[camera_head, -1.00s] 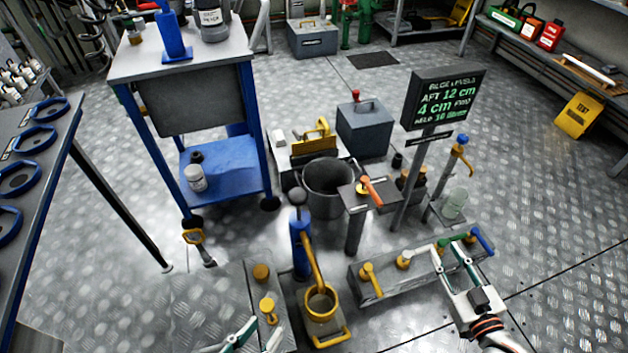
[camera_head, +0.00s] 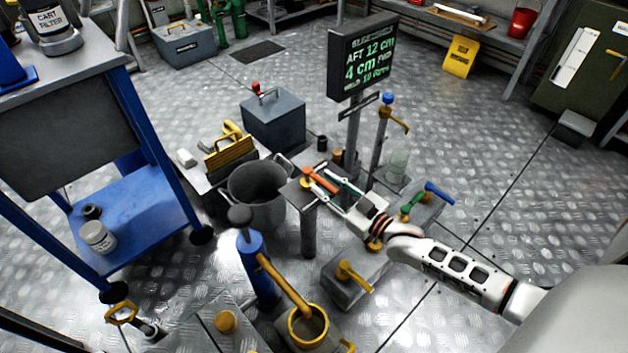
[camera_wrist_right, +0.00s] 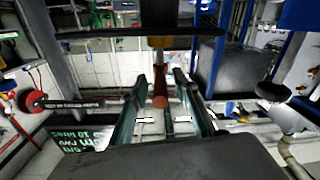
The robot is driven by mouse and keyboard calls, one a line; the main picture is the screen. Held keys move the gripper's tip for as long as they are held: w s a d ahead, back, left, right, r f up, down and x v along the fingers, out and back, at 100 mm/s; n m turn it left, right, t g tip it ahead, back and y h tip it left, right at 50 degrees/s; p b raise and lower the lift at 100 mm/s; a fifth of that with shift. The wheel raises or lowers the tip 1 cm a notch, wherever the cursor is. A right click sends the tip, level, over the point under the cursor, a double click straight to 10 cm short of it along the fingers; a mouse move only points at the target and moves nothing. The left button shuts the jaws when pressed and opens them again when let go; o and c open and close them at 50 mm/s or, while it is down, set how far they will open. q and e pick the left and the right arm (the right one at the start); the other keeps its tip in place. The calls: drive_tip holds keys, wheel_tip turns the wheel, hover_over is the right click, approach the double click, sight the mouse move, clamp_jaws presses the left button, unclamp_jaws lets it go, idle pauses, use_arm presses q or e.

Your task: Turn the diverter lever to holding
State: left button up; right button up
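The diverter lever (camera_head: 320,181) has an orange-red handle on a yellow pivot, on top of a grey post stand (camera_head: 308,238). My right gripper (camera_head: 325,184) reaches it from the right, with its fingers around the handle. In the right wrist view the orange-red handle (camera_wrist_right: 160,88) lies between the two green-and-white fingers (camera_wrist_right: 168,78), closer to the left one. A gap shows on the right side, so the gripper looks open. The labels on the stand top are too small to read. My left gripper is not in view.
A dark bucket (camera_head: 258,186) stands left of the post. A sign on a pole (camera_head: 362,62) and a blue-topped tap (camera_head: 387,112) stand behind and right. A blue hand pump (camera_head: 262,270) stands in front, its yellow spout over a yellow-rimmed pot (camera_head: 307,322).

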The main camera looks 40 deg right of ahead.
drive_tip(key=shift+w+a+f, duration=0.15)
drive_tip(key=shift+w+a, duration=0.05)
drive_tip(key=shift+w, duration=0.75)
drive_tip(key=shift+w+a+b, duration=0.1)
drive_tip(key=shift+w+b, duration=0.2)
drive_tip(key=shift+w, duration=0.2)
clamp_jaws()
